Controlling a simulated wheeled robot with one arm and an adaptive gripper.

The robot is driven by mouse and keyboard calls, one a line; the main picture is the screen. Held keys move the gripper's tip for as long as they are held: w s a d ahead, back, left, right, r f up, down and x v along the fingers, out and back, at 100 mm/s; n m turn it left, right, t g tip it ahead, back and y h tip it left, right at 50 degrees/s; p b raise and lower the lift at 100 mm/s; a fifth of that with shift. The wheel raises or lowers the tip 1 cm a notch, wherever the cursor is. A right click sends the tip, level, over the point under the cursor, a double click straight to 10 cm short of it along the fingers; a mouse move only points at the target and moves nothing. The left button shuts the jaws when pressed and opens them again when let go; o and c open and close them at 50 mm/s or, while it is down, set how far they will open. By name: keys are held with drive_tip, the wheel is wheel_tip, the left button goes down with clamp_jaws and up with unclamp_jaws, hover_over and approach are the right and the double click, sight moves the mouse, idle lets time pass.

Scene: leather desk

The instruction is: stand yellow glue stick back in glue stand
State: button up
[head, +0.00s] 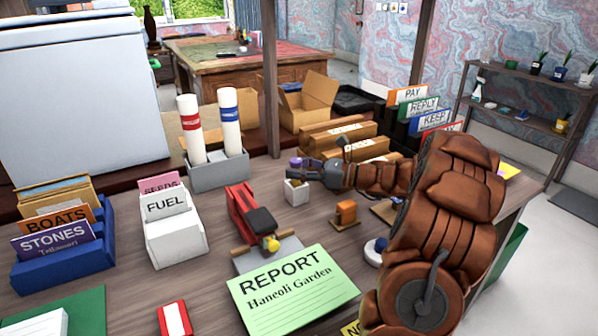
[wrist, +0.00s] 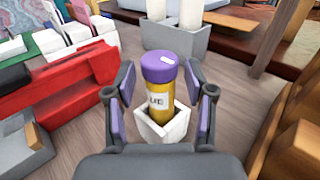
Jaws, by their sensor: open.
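The yellow glue stick (wrist: 158,97) has a purple cap and a white label. In the wrist view it stands about upright with its lower end inside the white square glue stand (wrist: 178,135). My gripper (wrist: 160,88) is open, with one purple-padded finger on each side of the stick and a visible gap to each. The stick's bottom end is hidden inside the stand. In the head view my gripper (head: 308,168) hides most of the stick.
A grey holder (head: 219,174) with two white tubes stands behind left. A red stapler-like tool (head: 249,215) lies to the left, and a small orange block (head: 346,211) stands right of the stand. Brown file folders (head: 340,135) stand behind. A green report sheet (head: 290,290) lies in front.

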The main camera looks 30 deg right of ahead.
drive_tip(key=shift+s+d+r, duration=0.15)
drive_tip(key=shift+s+d, duration=0.1)
drive_tip(key=shift+s, duration=0.05)
drive_tip(key=p+v, duration=0.1)
drive_tip(key=v, duration=1)
drive_tip(key=shift+s+d, duration=0.15)
